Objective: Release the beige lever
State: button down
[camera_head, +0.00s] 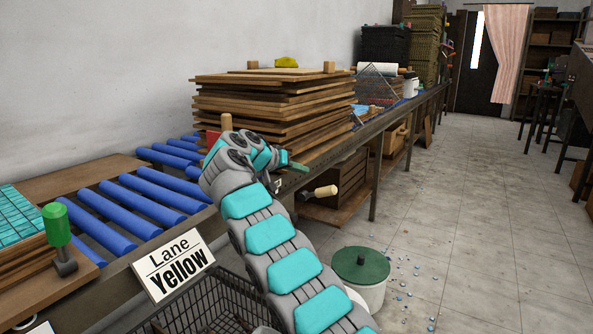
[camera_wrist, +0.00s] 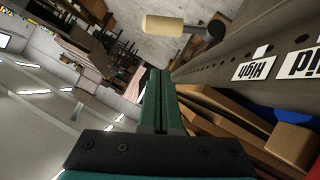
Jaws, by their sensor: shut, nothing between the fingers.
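The beige lever (camera_head: 322,191) sticks out from the side of the bench's metal edge, below the stack of boards. It points right, nearly level, on a dark pivot. In the wrist view the beige lever (camera_wrist: 163,25) lies near the top, with its dark pivot to the right. My gripper (camera_head: 300,168) is above and left of the lever in the head view, beside the boards. In the wrist view my gripper's green fingers (camera_wrist: 158,72) are together, empty, and apart from the lever.
A stack of wooden boards (camera_head: 270,106) stands close behind my gripper. Blue rollers (camera_head: 145,203), a green-handled lever (camera_head: 57,225) and a "Lane Yellow" sign (camera_head: 173,265) are left. A green-lidded bucket (camera_head: 361,270) and a wire basket (camera_head: 205,305) stand below. The floor at right is open.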

send_over(317, 193)
jog(key=s+a, duration=0.1)
notch_tip(317, 193, down, 3)
jog(key=shift+s+d+f+b, duration=0.2)
jog(key=shift+f+b, duration=0.1)
jog(key=shift+f, duration=0.5)
jog(key=shift+s+d+f+b, duration=0.1)
jog(key=shift+d+f+b, duration=0.15)
jog(key=shift+f, duration=0.5)
jog(key=shift+f, duration=0.1)
